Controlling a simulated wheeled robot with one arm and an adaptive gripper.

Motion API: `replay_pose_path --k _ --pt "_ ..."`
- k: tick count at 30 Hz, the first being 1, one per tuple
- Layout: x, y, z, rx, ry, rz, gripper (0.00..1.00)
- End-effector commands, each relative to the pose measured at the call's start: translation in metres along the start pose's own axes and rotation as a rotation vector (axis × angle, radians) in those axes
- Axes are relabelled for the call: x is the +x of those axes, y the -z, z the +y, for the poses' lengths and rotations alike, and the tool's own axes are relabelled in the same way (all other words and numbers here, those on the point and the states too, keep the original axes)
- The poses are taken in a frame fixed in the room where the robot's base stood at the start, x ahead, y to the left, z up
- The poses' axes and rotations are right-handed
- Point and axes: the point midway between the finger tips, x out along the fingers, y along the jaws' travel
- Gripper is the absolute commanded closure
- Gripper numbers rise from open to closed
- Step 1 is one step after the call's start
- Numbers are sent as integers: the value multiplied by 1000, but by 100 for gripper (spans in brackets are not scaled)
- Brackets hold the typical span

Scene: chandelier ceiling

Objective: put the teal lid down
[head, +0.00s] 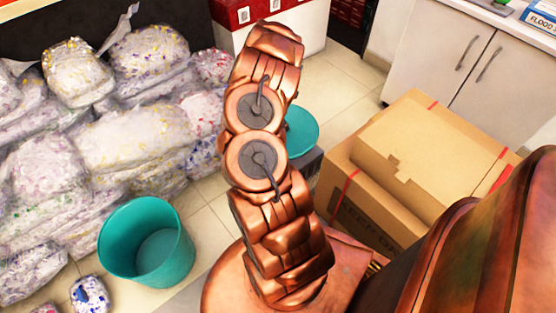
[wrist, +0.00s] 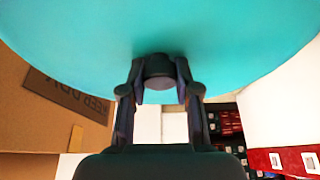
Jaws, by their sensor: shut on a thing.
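The teal lid (wrist: 230,35) fills the top of the wrist view. My gripper (wrist: 159,80) is shut on its dark round knob (wrist: 159,66), with one finger on each side. In the head view the lid (head: 303,127) shows as a teal disc just right of my arm, partly hidden by it. My gripper is mostly hidden behind the arm there. An open teal bucket (head: 147,245) stands upright on the floor at the lower left, apart from the lid.
White plastic bags (head: 130,135) of scraps are piled at the left. Cardboard boxes (head: 425,160) stand at the right. A white cabinet (head: 440,60) and a red and white unit (head: 240,22) are behind. Some tiled floor (head: 345,75) is clear near the cabinet.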

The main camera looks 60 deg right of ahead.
Motion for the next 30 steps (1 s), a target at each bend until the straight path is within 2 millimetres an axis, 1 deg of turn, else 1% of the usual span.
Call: replay_pose_path --k 1,4,7,14,17,24,30 --pt "20 -8 0 1 0 0 100" --pt "34 -13 1 2 -1 0 100" --pt "43 -17 1 2 -1 0 100" --pt "54 -22 1 1 -1 0 100" --pt "64 -26 2 0 -3 1 100" --pt "100 -42 0 -3 0 1 100" --pt "114 -48 0 -2 0 0 100"
